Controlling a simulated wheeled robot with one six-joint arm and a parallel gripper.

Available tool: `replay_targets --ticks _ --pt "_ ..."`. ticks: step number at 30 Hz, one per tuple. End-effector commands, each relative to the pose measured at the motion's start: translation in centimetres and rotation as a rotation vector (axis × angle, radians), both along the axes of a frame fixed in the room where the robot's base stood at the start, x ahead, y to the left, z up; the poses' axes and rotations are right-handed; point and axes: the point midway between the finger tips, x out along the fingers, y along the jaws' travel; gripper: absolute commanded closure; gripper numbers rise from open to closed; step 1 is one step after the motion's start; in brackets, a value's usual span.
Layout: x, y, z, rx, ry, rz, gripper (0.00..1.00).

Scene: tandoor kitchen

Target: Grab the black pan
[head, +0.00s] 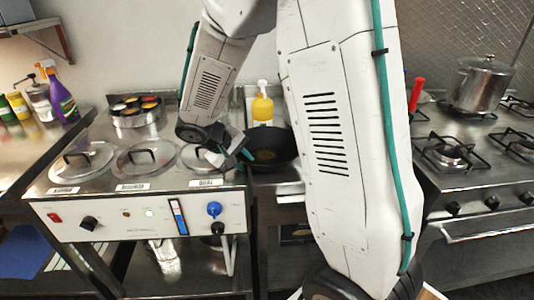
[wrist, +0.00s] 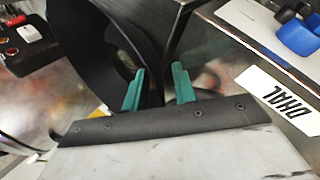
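The black pan (head: 275,148) sits on the narrow counter between the food warmer and the stove, partly hidden behind my arm. Its dark curved wall (wrist: 90,45) fills the upper left of the wrist view. My gripper (head: 246,155) is at the pan's left edge, beside the warmer. In the wrist view its two teal fingertips (wrist: 157,84) are apart, with the pan's edge reaching between them. A gap shows beside the edge, so the fingers do not look closed on it. I cannot see the pan's handle.
The steel warmer (head: 140,212) with several lidded wells stands left of the pan. A yellow bottle (head: 262,108) stands behind the pan. The stove (head: 470,180) with a steel pot (head: 482,85) is at right. Bottles (head: 62,98) stand at far left.

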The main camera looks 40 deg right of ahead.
Motion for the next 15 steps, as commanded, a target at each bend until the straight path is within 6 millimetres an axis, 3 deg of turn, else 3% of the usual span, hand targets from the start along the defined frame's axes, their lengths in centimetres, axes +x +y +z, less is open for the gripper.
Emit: replay_targets --ticks 1,3,15 --pt "0.0 0.01 0.01 0.0 0.0 0.0 0.86" --pt "0.0 0.01 0.02 0.0 0.0 0.0 1.0" --pt "-0.01 0.02 0.02 0.0 0.0 0.0 1.0"
